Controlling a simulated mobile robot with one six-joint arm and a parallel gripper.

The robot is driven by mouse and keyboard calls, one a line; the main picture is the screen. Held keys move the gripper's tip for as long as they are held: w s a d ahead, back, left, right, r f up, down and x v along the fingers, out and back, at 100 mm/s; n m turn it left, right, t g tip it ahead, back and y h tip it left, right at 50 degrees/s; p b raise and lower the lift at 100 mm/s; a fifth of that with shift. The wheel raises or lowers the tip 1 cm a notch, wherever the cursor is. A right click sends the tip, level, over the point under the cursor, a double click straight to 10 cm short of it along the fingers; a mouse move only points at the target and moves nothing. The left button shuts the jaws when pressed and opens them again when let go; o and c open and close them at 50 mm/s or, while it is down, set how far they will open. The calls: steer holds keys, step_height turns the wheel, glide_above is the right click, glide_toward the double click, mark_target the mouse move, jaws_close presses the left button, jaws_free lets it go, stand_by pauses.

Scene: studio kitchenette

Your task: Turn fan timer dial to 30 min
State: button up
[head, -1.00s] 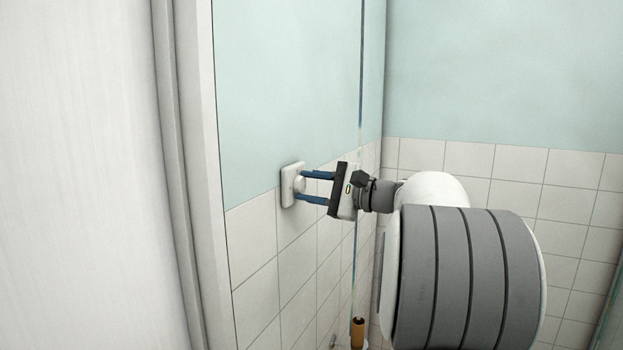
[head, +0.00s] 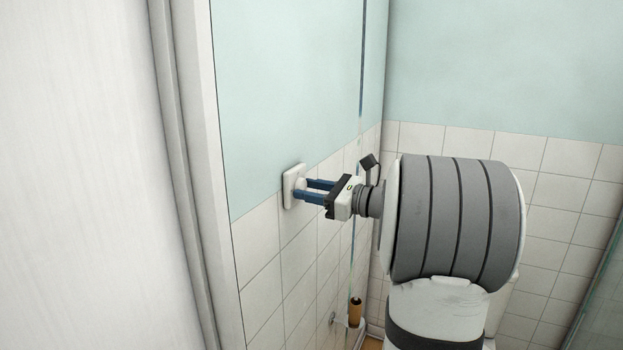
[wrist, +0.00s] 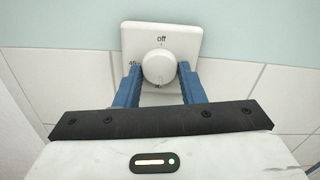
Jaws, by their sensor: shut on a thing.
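The fan timer is a white square wall plate (head: 288,188) with a round white knob, the dial (head: 300,185). In the wrist view the plate (wrist: 188,38) reads "off" at the top and "45" at the left; a label under the knob is mostly hidden. The dial (wrist: 158,68) sits between the two blue fingers of my gripper (head: 304,190). My gripper is shut on the dial, one finger at each side in the wrist view.
The plate is on the wall where pale green paint meets white tiles (head: 265,245). A white door frame (head: 200,150) stands close at the left.

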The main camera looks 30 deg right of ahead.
steer(key=shift+m+p, duration=0.65)
steer(key=shift+m, duration=0.15)
steer(key=o, duration=1)
steer(key=shift+c, duration=0.2)
steer(key=b+v, duration=0.2)
steer(key=v, duration=0.5)
steer(key=shift+s+d, duration=0.25)
steer(key=shift+s, duration=0.1)
